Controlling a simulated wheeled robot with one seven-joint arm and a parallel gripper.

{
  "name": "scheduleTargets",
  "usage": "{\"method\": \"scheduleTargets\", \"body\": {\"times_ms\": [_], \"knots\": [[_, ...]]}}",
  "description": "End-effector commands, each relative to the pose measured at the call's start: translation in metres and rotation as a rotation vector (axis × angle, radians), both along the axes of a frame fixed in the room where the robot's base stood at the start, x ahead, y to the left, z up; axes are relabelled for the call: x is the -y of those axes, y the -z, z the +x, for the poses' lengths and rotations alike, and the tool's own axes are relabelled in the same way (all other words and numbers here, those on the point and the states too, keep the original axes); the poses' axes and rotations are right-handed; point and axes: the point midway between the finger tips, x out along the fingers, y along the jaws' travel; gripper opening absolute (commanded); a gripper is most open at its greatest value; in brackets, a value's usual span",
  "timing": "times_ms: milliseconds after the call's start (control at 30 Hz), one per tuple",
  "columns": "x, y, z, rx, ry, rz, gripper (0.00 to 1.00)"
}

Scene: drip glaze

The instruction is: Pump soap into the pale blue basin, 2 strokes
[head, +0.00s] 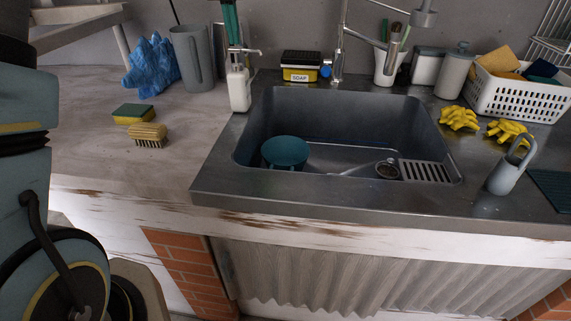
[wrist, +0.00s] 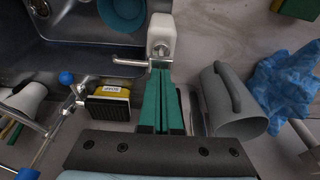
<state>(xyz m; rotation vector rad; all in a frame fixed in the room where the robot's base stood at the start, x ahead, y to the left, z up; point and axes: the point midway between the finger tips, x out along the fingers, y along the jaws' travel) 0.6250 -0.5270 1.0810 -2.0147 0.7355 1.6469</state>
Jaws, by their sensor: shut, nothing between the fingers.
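The white soap pump bottle (head: 239,88) stands upright at the back left corner of the sink, its metal nozzle pointing right toward the sink. The bottle also shows in the wrist view (wrist: 161,30), with the nozzle (wrist: 128,62) pointing left. A round teal-blue basin (head: 286,152) sits inside the sink at its left side; part of it shows in the wrist view (wrist: 122,12). My gripper (head: 235,44) has green fingers pointing down at the pump head. The fingers are shut and empty, and their tips (wrist: 160,66) are at the pump head; I cannot tell whether they touch it.
A grey jug (head: 192,60) and crumpled blue cloth (head: 150,66) stand left of the bottle. A yellow soap box (head: 300,74) and the tap (head: 338,45) are to its right. A sponge (head: 133,114) and brush (head: 148,134) lie on the left counter, which has free room.

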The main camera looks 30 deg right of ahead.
Motion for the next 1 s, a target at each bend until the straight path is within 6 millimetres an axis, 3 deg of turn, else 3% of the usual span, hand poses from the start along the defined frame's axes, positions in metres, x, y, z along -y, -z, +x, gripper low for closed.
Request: {"method": "scheduleTargets", "body": {"times_ms": [600, 1000], "knots": [[0.0, 0.022, 0.0, -0.001, 0.0, 0.001, 0.0], [0.0, 0.015, 0.0, -0.001, 0.0, 0.001, 0.0]]}}
